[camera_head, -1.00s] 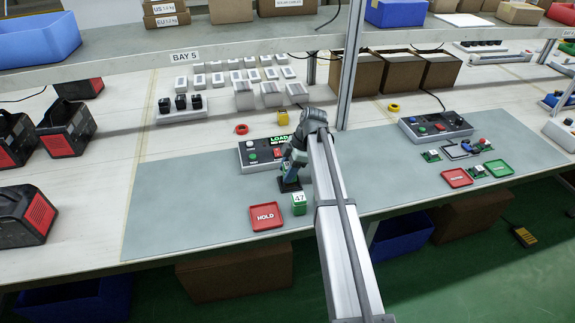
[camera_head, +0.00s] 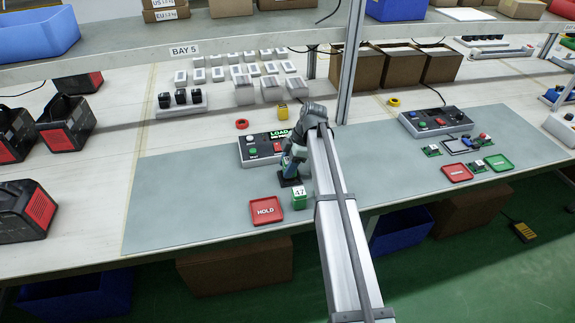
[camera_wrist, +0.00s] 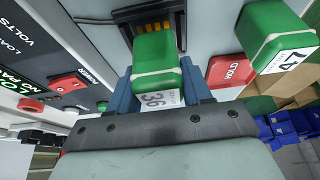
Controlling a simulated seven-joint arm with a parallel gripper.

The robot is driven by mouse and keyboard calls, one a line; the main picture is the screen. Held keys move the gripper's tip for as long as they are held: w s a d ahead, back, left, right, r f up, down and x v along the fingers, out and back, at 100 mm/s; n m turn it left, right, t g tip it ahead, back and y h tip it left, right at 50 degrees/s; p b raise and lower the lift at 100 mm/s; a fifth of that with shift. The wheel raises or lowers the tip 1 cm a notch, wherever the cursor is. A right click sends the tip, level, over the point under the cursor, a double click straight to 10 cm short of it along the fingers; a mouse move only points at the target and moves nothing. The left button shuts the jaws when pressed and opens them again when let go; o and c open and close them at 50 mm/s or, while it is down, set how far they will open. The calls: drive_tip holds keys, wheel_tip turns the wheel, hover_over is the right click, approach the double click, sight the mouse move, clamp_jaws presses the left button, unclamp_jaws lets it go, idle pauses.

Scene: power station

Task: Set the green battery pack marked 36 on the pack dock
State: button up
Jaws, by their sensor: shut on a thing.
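The green battery pack marked 36 (camera_wrist: 155,60) is held between the blue fingers of my gripper (camera_wrist: 160,88) in the wrist view. Its white label faces the camera. The dark pack dock (camera_wrist: 130,24), with gold contacts, shows just beyond the pack's far end; I cannot tell whether they touch. In the head view my gripper (camera_head: 290,166) is over the dock (camera_head: 288,181), and the held pack is mostly hidden. A second green pack marked 47 (camera_head: 299,200) stands beside the dock; it also shows in the wrist view (camera_wrist: 268,35).
A red HOLD tray (camera_head: 266,211) lies in front left of the dock. A control panel (camera_head: 254,152) with buttons and a green LOAD display stands behind it. The grey mat (camera_head: 180,205) is clear to the left.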

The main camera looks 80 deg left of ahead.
drive_tip(key=shift+f, duration=0.6)
idle(0.5)
drive_tip(key=o, duration=1.3)
drive_tip(key=shift+c, duration=0.2)
drive_tip(key=v, duration=1.4)
drive_tip(key=shift+f, duration=0.15)
